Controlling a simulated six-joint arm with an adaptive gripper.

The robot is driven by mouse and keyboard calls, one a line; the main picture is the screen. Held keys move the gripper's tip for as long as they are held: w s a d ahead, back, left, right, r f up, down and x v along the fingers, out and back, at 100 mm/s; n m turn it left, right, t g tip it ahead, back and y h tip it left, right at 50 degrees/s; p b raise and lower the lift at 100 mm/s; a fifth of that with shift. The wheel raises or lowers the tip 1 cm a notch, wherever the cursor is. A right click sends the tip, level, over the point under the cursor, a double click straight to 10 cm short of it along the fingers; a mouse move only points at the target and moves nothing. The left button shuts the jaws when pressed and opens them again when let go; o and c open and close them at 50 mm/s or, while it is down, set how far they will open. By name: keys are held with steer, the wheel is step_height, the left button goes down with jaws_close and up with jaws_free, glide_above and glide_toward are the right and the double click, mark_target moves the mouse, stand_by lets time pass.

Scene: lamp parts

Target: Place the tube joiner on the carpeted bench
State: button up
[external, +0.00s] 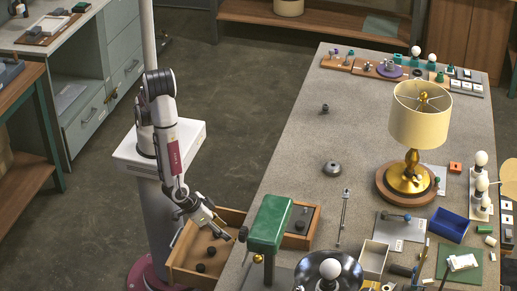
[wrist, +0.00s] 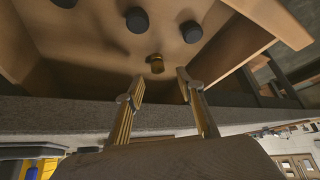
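A small brass cylinder, which looks like the tube joiner (wrist: 156,63), lies on the floor of an open wooden drawer (wrist: 85,55). My gripper (wrist: 160,76) is open, its two fingers apart and empty. In the wrist view the brass piece shows just beyond the fingertips, roughly midway between them. In the external view my gripper (external: 222,234) points down into the drawer (external: 192,275); the brass piece cannot be made out there. The carpeted bench (external: 285,165) is the large grey-topped bench right of the drawer.
Several dark round pieces (wrist: 137,20) lie in the drawer near the brass one. A green-topped block (external: 270,222) stands at the bench edge beside the drawer. A lamp (external: 420,120) and many small parts crowd the bench's right side; its left middle is mostly clear.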

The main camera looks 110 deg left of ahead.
steer(key=shift+f, duration=0.1)
steer(key=shift+x, duration=1.2)
steer(key=shift+w, duration=0.1)
steer(key=shift+d+x, duration=0.2)
steer(key=shift+x, duration=2.35)
steer(key=shift+w, duration=0.1)
jaws_close()
